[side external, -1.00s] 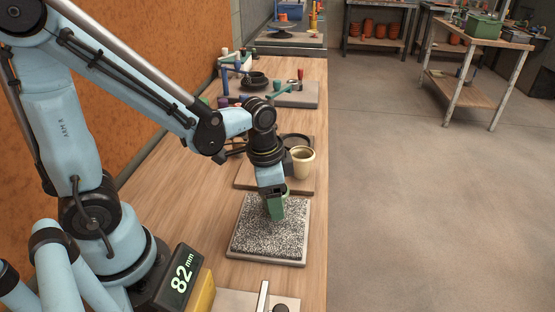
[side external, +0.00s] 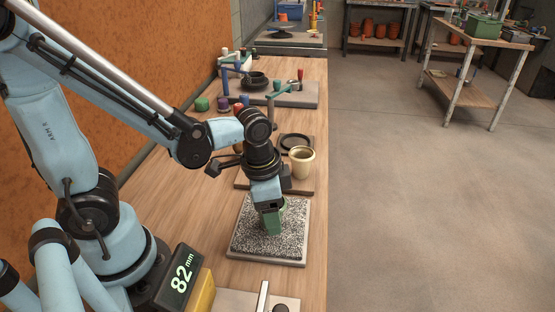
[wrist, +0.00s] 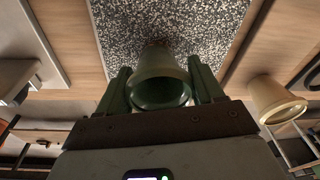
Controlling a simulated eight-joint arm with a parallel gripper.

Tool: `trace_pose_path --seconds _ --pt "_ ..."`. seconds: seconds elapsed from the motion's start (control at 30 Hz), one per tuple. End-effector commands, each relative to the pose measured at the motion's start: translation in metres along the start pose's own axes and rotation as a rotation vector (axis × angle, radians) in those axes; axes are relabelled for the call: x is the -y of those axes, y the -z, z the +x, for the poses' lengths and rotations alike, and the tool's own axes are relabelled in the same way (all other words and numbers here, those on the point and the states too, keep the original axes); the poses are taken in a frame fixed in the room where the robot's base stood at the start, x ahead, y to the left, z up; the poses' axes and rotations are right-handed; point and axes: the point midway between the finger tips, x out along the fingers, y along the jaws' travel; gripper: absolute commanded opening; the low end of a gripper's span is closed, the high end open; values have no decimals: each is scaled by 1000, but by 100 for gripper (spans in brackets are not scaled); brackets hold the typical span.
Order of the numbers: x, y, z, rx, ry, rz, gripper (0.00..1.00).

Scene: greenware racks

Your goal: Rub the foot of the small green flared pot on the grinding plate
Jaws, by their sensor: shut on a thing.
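The small green flared pot (wrist: 158,72) is between the two green fingers of my gripper (wrist: 160,82) in the wrist view. Its wide mouth faces the wrist camera and its narrow foot points at the speckled grinding plate (wrist: 185,22). In the side external view my gripper (side external: 272,225) is shut on the pot (side external: 284,208), low over the middle of the grinding plate (side external: 248,240). The fingers hide much of the pot there. The foot is at or very near the plate; I cannot tell whether it touches.
A cream pot (side external: 301,163) stands on a board (side external: 248,183) behind the plate, with a dark round dish (side external: 296,142) beyond it. A display reading 82 mm (side external: 181,281) is at the front left. Bare bench lies left of the plate.

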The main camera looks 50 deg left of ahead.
Motion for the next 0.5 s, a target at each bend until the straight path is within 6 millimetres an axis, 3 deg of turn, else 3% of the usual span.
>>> trace_pose_path --seconds 0.27,0.5 --pt "-18 -5 0 0 -2 1 34" --pt "-11 -4 0 1 -1 -3 34"
